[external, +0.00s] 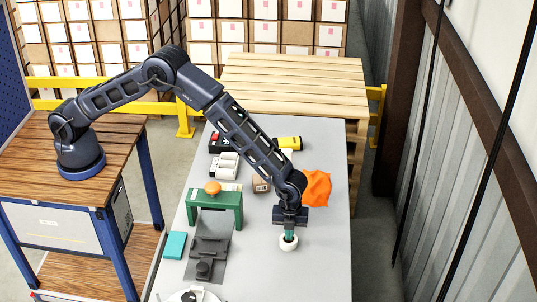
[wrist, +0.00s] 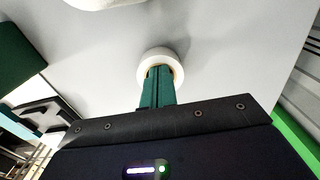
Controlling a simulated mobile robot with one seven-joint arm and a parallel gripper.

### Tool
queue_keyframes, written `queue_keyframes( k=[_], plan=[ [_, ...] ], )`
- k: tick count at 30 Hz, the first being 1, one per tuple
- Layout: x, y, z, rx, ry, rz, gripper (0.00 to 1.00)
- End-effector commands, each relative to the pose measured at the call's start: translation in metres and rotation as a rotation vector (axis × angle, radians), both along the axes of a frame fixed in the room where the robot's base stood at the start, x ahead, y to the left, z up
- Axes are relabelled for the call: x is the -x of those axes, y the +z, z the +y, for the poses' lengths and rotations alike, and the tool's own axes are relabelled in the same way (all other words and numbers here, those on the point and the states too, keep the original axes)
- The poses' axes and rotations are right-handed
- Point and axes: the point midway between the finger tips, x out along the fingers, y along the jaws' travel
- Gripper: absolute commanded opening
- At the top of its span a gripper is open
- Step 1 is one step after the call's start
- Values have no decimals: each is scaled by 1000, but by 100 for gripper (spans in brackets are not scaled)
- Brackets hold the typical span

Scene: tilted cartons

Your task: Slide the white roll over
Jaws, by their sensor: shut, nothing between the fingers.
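The white roll (external: 286,246) stands on the grey table toward its right side. In the wrist view the white roll (wrist: 157,52) is a short ring with a brownish inner edge. My gripper (external: 289,236) is directly above it, pointing down, with its green fingers closed together. In the wrist view my gripper's fingertips (wrist: 160,72) reach the roll's centre hole and appear to be inside it. The fingers hide part of the hole, so I cannot tell how deep they go or whether they touch its wall.
The grey table (external: 325,265) is clear around the roll. An orange cloth-like thing (external: 317,189) is behind my gripper.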

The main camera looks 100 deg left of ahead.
Motion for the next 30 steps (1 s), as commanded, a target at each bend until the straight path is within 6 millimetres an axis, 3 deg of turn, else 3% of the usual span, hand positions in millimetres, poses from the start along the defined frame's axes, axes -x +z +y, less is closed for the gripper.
queue_keyframes(
  k=[6, 12, 25, 30],
  plan=[
    [-1, 41, 0, 0, 0, -4, 0],
    [-1, 70, 0, 0, -1, -3, 0],
    [2, 94, 4, 0, 15, -7, 0],
    [16, 137, 19, 1, 86, -30, 0]
  ],
)
